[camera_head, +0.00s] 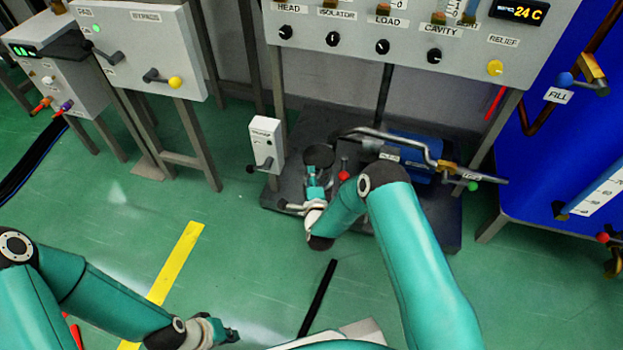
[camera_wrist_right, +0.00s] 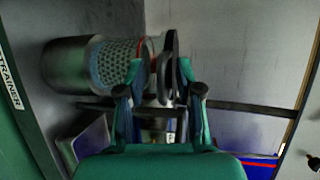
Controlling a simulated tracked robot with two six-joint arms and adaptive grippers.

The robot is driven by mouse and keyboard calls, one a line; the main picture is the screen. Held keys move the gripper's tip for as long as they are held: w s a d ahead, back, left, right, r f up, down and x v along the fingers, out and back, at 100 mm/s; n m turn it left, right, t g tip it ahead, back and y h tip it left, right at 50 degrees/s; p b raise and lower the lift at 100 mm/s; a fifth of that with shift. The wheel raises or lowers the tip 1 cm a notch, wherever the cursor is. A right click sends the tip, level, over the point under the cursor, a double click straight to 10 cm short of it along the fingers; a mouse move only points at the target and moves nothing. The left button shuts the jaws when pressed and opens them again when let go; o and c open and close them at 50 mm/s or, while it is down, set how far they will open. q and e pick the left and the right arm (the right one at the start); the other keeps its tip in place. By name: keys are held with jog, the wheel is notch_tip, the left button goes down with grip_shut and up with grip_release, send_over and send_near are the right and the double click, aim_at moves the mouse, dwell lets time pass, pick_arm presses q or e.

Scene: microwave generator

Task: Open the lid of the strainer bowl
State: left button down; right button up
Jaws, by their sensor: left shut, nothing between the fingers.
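In the right wrist view the strainer bowl (camera_wrist_right: 62,66) is a metal cylinder lying sideways in the picture. Its perforated basket (camera_wrist_right: 110,62) and a red ring show at the mouth. The lid (camera_wrist_right: 169,55) looks like a dark disc seen nearly edge-on, apart from the mouth at its right. My right gripper (camera_wrist_right: 161,66) is open, with its fingertips on either side of the lid's edge; contact is unclear. In the head view my right gripper (camera_head: 316,188) is beside a dark round part on the platform. My left gripper (camera_head: 231,336) is shut and empty above the floor.
The dark platform (camera_head: 272,199) carries a blue motor (camera_head: 415,148), bent metal pipework and a red-knobbed lever (camera_head: 344,170). A white switch box (camera_head: 266,142) stands at its left. A panel with knobs overhangs it.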

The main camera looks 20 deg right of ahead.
grip_shut()
jog(key=shift+s, duration=0.1)
jog(key=shift+d, duration=0.1)
jog(key=shift+r+g+p, duration=0.15)
jog(key=shift+g+p, duration=0.15)
jog(key=shift+p, duration=0.2)
